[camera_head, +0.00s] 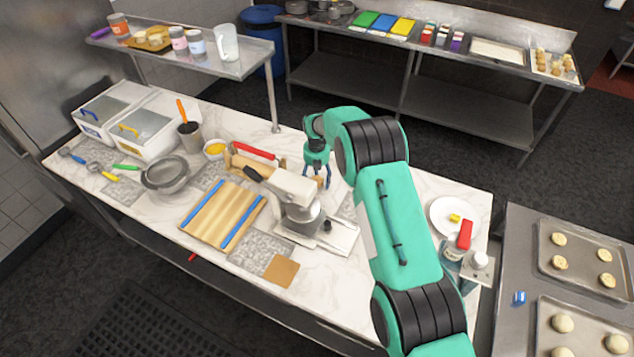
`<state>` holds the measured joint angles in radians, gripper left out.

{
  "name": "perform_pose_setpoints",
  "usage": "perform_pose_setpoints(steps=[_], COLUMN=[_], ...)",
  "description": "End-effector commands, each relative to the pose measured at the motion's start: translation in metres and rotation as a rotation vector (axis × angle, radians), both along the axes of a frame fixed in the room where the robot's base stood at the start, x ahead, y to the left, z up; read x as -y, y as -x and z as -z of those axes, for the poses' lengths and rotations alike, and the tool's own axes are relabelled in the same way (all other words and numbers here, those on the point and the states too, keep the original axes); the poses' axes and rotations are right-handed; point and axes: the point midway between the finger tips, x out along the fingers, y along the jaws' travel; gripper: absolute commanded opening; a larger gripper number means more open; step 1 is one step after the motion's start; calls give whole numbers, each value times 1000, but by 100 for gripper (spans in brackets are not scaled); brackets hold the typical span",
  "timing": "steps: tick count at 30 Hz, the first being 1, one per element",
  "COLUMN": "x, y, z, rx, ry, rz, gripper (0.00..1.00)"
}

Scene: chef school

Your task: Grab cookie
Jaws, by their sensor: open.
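Round pale cookies lie on two metal baking trays at the right. The far tray (577,239) holds several, among them one cookie (558,239) at its far left corner. The near tray (545,312) holds more, among them a cookie (562,322); the picture's bottom edge cuts this tray off. My gripper (318,181) points down over the marble counter, behind the stand mixer and well left of the trays. Its fingers are apart and no object shows between them. My arm hides part of the counter to its right.
A silver stand mixer (295,192) stands close to my gripper. A wooden board (222,213) with blue strips lies left of it. A white plate (440,222), a red-topped bottle (464,236) and another bottle stand at the counter's right end. A gap separates counter and tray table.

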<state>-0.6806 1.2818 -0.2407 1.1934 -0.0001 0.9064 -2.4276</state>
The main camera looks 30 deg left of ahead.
Motion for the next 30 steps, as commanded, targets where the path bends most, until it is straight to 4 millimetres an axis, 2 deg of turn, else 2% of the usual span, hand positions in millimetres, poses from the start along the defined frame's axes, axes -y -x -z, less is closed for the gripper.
perform_pose_setpoints(steps=[13, 14, 18, 21, 30], x=[0, 0, 0, 0, 0], y=[0, 0, 0, 0, 0], z=[0, 0, 0, 0, 0], rx=[0, 0, 0, -1, -1], ry=[0, 0, 0, 0, 0], rz=[0, 0, 0, 0, 0], gripper=[66, 64, 36, 18, 18])
